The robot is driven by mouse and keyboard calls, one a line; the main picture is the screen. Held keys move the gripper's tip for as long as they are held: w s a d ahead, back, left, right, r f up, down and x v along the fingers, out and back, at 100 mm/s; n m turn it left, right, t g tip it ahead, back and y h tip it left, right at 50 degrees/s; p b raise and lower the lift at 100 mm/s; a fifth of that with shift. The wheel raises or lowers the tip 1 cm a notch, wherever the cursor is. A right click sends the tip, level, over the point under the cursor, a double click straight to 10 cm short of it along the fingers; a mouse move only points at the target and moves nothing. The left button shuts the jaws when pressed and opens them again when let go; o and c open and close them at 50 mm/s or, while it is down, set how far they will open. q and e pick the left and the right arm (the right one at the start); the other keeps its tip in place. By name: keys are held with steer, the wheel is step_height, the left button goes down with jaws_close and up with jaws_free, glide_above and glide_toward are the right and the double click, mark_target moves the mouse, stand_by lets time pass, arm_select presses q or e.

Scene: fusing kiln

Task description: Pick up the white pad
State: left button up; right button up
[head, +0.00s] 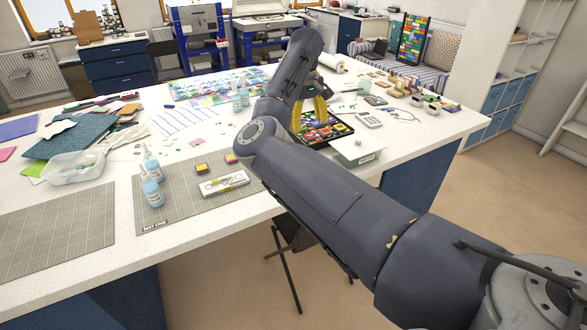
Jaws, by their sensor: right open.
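I cannot tell for sure which thing is the white pad. A pale, flat, calculator-like thing (369,119) lies on the white table, right of my right gripper. A box with a white top (358,146) stands nearer the table's front edge. My right gripper (311,122) has its yellow fingers apart and pointing down over a black tray (345,132) of small colourful pieces. I see nothing between the fingers. My right arm hides part of the tray and the table behind it. My left gripper is out of view.
Blue bottles (151,191) and a white case (224,183) stand on a grey cutting mat (178,210). A clear tub (76,167) and coloured sheets (75,137) lie at left. Several small blocks (420,98) lie at right. The front left mat (55,232) is bare.

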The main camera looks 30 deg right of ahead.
steer(key=shift+y, duration=0.4)
steer(key=a+f, duration=0.1)
steer(key=f, duration=0.6)
steer(key=w+a+f, duration=0.1)
steer(key=f, duration=0.3)
steer(key=shift+a, duration=0.35)
steer(key=shift+d+f, duration=0.15)
steer(key=shift+f, duration=3.05)
steer(key=c, duration=1.1)
